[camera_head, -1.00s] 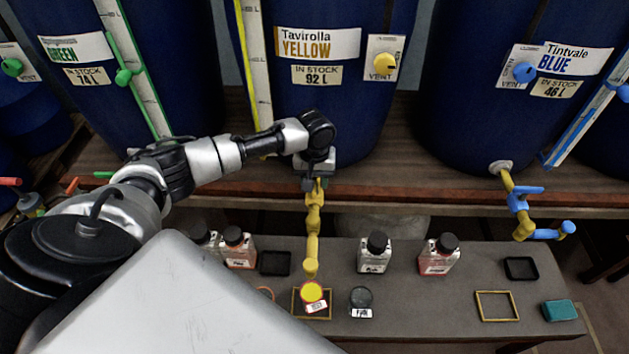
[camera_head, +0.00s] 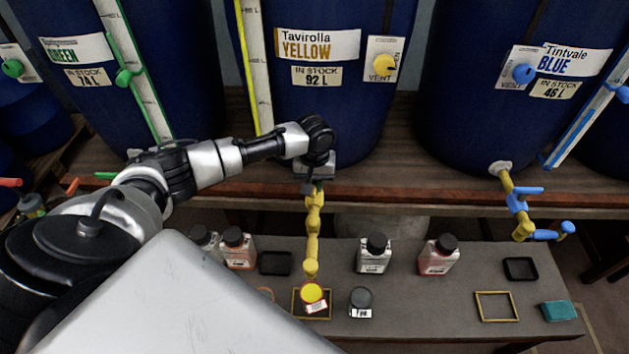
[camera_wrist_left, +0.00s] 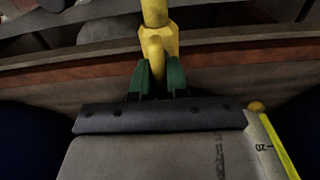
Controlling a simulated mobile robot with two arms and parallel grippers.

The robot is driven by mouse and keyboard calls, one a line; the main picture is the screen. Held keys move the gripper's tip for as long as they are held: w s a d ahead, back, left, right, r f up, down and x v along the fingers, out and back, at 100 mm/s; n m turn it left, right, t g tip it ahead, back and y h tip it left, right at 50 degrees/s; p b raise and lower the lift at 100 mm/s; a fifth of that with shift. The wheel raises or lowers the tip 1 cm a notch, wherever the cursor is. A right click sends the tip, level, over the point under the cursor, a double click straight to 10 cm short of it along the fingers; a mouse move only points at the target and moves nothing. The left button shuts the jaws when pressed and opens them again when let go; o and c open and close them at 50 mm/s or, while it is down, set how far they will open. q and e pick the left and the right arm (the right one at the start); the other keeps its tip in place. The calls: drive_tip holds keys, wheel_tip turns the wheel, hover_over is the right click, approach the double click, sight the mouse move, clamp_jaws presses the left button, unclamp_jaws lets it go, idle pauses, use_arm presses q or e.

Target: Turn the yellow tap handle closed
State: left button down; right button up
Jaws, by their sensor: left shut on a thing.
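The yellow tap (camera_head: 313,222) hangs in front of the shelf edge, below the blue drum labelled Tavirolla Yellow. Its spout points down over a container with yellow contents (camera_head: 312,293). My left gripper (camera_head: 313,185) is at the top of the tap, pointing down. In the left wrist view its green-padded fingers (camera_wrist_left: 159,82) are shut on the yellow tap handle (camera_wrist_left: 156,52), one on each side. In the head view the gripper hides most of the handle, so its exact angle is unclear. My right gripper is not in view.
The blue tap (camera_head: 520,205) hangs at the right, clear of my arm. Below, a grey bench (camera_head: 420,310) holds several bottles, a dark-topped pot (camera_head: 361,298), black trays and a yellow frame (camera_head: 497,306). The wooden shelf edge (camera_head: 420,196) runs close behind the gripper.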

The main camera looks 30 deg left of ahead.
use_arm(q)
drive_tip(key=m+p, duration=0.3)
drive_tip(key=shift+r, duration=0.25)
drive_tip(key=m+p, duration=0.3)
drive_tip(key=m, duration=0.1)
drive_tip(key=shift+f+m, duration=0.1)
drive_tip(key=shift+m, duration=0.2)
drive_tip(key=m+p, duration=0.1)
drive_tip(key=m, duration=0.3)
drive_tip(key=shift+m, duration=0.3)
drive_tip(key=m+p, duration=0.1)
drive_tip(key=m, duration=0.4)
drive_tip(key=shift+w+f, duration=0.1)
drive_tip(key=shift+m, duration=0.3)
drive_tip(key=c, duration=1.1)
unclamp_jaws()
wheel_tip(320, 180, up, 11)
drive_tip(key=shift+b, duration=0.35)
